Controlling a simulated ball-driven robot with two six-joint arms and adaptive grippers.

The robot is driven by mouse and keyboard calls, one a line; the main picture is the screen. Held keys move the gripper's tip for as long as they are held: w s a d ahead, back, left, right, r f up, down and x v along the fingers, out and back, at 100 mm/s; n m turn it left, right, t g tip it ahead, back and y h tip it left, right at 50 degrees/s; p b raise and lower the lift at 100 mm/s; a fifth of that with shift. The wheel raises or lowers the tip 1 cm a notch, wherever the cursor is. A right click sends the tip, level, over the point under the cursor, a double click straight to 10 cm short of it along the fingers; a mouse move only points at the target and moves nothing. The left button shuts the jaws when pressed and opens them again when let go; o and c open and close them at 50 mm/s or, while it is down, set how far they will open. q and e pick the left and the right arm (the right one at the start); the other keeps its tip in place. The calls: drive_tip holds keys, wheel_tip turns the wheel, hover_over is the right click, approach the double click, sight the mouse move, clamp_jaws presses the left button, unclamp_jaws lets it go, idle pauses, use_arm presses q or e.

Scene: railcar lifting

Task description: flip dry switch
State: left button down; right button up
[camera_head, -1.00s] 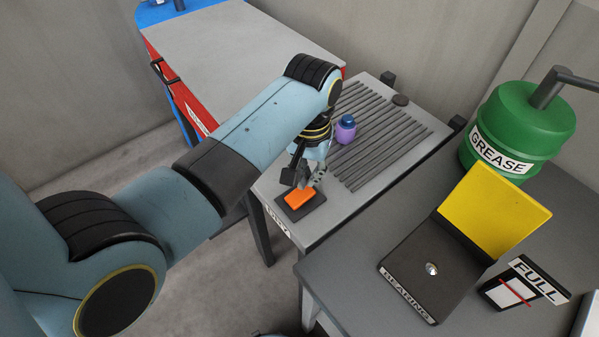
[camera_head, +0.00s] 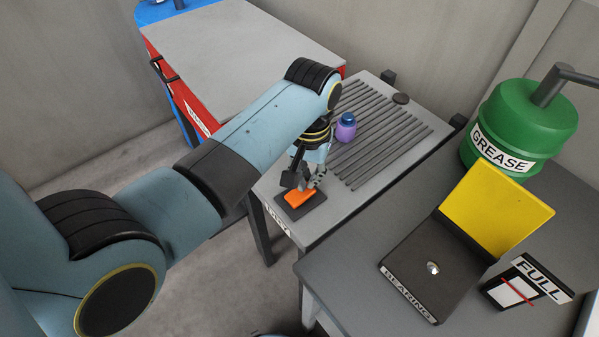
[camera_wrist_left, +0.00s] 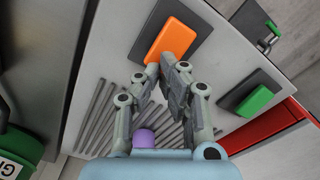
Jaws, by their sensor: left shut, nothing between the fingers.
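The orange switch (camera_head: 298,199) sits on a dark plate at the near left corner of the grey slatted table. A label on the table edge beside it, partly turned away, seems to read DRY (camera_head: 277,220). My left gripper (camera_head: 313,184) is shut and empty, pointing down at the far right edge of the orange switch. In the left wrist view the orange switch (camera_wrist_left: 170,40) lies just beyond the left fingertips (camera_wrist_left: 168,63). The tips overlap its near edge; whether they touch it I cannot tell. My right gripper is not in view.
A purple bottle (camera_head: 345,128) stands on the slats near the left wrist. A green switch (camera_wrist_left: 257,101) shows in the left wrist view. A grease can (camera_head: 520,130), a yellow-backed bearing stand (camera_head: 425,268) and a FULL sign (camera_head: 538,276) occupy the right table.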

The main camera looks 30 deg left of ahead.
use_arm(q)
drive_tip(key=shift+f+b, duration=0.4)
drive_tip(key=shift+f, duration=0.4)
wheel_tip(320, 180, up, 3)
drive_tip(key=p, duration=0.3)
drive_tip(key=shift+r, duration=2)
